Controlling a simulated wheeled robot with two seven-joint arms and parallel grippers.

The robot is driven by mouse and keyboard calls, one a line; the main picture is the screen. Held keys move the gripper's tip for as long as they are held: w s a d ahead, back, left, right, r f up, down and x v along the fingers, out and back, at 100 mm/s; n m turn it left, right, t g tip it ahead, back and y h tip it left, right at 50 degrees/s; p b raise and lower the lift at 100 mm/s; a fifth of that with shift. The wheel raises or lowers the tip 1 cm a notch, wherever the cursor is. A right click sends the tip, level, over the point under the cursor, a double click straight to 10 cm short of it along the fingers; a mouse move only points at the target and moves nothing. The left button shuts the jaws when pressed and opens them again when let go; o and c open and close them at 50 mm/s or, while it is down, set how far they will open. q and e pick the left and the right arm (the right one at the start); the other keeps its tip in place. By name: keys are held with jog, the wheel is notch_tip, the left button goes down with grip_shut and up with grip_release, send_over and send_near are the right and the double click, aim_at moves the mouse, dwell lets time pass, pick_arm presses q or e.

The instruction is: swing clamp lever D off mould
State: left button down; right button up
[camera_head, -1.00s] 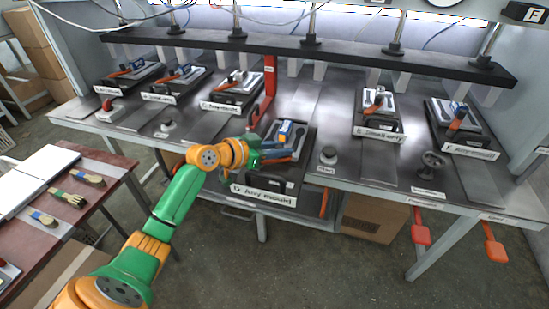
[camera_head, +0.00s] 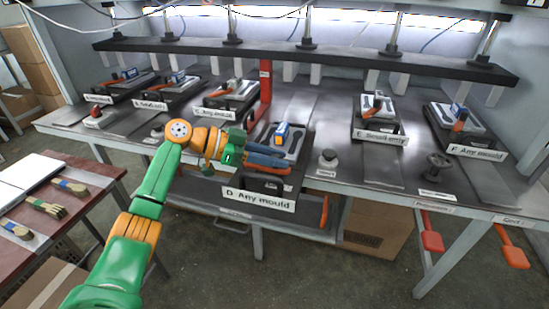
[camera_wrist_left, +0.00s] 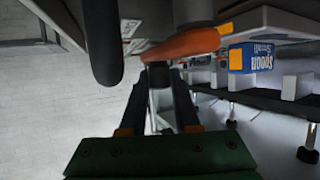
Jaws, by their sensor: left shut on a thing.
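Station D, with its "D Any mould" label (camera_head: 258,199), is at the front middle of the bench in the head view. Its grey mould (camera_head: 297,143) carries a blue and orange block (camera_head: 281,134), which shows in the wrist view (camera_wrist_left: 250,58) with "Spoon" lettering. The orange clamp lever D (camera_head: 268,170) lies along the left gripper's fingers. In the wrist view the lever (camera_wrist_left: 188,43) crosses just at the fingertips. My left gripper (camera_head: 284,163) is shut on the lever, beside the mould; its fingers partly hide the lever. My right gripper is not in view.
Stations with moulds and orange levers stand further left, and stations E (camera_head: 379,123) and F (camera_head: 462,130) stand right. A red post (camera_head: 265,85) rises behind D.

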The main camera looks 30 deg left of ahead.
pick_arm(q)
jog(key=shift+f, duration=0.15)
jog(key=c, duration=0.6)
grip_release()
jog(key=shift+d, duration=0.2)
jog(key=shift+c, duration=0.2)
jog(key=shift+s+a, duration=0.15)
jog(key=shift+a, duration=0.2)
jog(key=b+v, duration=0.1)
jog(key=v, duration=0.5)
jog(key=shift+s+a+r+b, duration=0.15)
jog(key=shift+r+b, duration=0.2)
